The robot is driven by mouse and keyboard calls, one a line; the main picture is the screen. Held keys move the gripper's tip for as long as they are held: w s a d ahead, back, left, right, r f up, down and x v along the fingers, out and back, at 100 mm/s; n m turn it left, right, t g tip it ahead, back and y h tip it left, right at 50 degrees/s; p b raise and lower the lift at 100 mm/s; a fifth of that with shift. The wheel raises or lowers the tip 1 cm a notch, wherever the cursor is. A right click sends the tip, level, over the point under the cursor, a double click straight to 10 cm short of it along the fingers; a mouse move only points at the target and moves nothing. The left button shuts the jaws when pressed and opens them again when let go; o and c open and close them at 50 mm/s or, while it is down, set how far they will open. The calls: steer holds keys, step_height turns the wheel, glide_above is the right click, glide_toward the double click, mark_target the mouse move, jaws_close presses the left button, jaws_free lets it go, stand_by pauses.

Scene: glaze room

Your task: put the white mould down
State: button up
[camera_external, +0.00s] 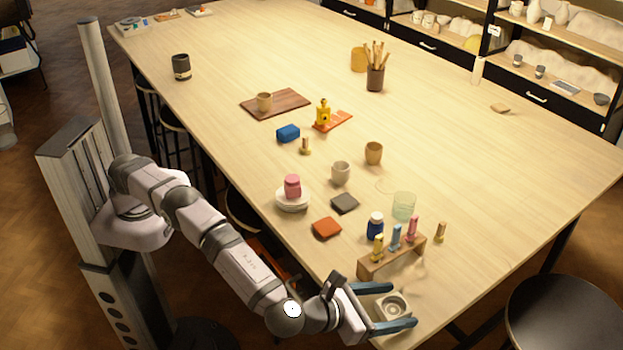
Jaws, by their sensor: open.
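The white mould (379,304) is a pale square block with a round hollow in its top. It sits level at the near end of the table (480,215), and seems to rest on the tabletop. My gripper (407,306) is open, with one blue finger on the far side of the mould and one on the near side. A gap shows between the mould and the far finger. The near finger hides the mould's lower edge.
A wooden stand (392,258) with several coloured pegs is just beyond my gripper. A blue jar (375,226) and a green glass (403,206) stand behind it.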

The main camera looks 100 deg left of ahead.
mark_target(396, 309)
steer(key=shift+x, duration=0.8)
steer(key=c, duration=1.2)
steer(key=shift+c, duration=0.2)
step_height(396, 309, up, 10)
steer(key=shift+b, duration=0.4)
